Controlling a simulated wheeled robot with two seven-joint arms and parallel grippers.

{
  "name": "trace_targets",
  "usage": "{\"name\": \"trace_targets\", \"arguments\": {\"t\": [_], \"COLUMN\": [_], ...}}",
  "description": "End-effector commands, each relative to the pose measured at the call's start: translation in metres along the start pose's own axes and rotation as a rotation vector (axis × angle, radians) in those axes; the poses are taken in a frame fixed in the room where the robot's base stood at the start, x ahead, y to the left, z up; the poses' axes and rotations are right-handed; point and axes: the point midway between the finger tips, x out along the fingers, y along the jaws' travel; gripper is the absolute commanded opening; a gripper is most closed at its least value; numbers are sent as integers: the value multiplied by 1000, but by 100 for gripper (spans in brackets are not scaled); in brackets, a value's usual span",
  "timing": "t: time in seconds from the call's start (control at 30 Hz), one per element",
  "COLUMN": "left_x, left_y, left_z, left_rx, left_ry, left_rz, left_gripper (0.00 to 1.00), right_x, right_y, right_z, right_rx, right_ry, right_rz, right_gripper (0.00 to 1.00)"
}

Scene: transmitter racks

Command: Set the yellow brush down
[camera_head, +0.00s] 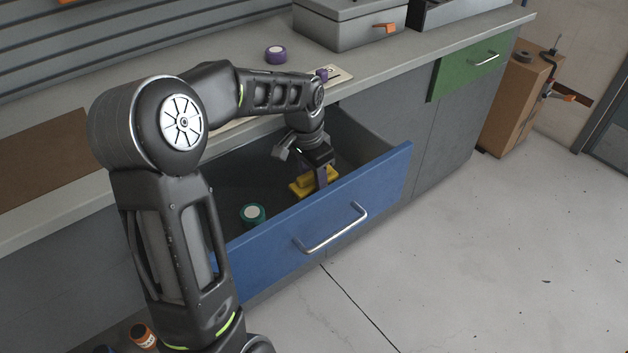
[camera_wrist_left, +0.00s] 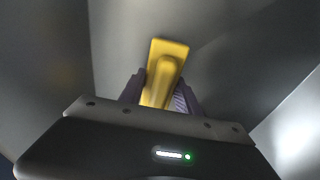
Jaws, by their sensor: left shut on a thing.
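The yellow brush (camera_head: 302,186) is inside the open blue-fronted drawer (camera_head: 318,222), near the drawer's front panel. My left gripper (camera_head: 322,182) reaches down into the drawer and is shut on the brush. In the left wrist view the brush (camera_wrist_left: 165,72) sits between the two fingers (camera_wrist_left: 160,95), pointing away from the camera. Whether its underside touches the drawer floor is hard to tell. My right gripper does not show.
A green and white round item (camera_head: 253,214) lies in the drawer left of the brush. On the counter are a purple roll (camera_head: 275,55) and a grey box (camera_head: 350,25) with an orange latch. A closed green drawer (camera_head: 474,62) is at the right.

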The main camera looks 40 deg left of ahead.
Motion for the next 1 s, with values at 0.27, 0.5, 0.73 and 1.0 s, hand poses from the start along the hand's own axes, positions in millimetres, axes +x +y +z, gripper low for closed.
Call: {"name": "trace_targets", "arguments": {"t": [0.27, 0.5, 0.73, 1.0], "left_x": [2, 5, 5, 1], "left_y": [0, 0, 0, 0], "left_z": [0, 0, 0, 0], "left_rx": [0, 0, 0, 0], "left_ry": [2, 2, 2, 2], "left_rz": [-1, -1, -1, -1], "left_gripper": [2, 47, 61, 61], "right_x": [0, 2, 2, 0], "right_y": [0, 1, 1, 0], "right_z": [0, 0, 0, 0], "right_rx": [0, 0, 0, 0], "right_ry": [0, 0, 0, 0], "right_rz": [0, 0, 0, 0], "right_gripper": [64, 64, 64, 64]}}
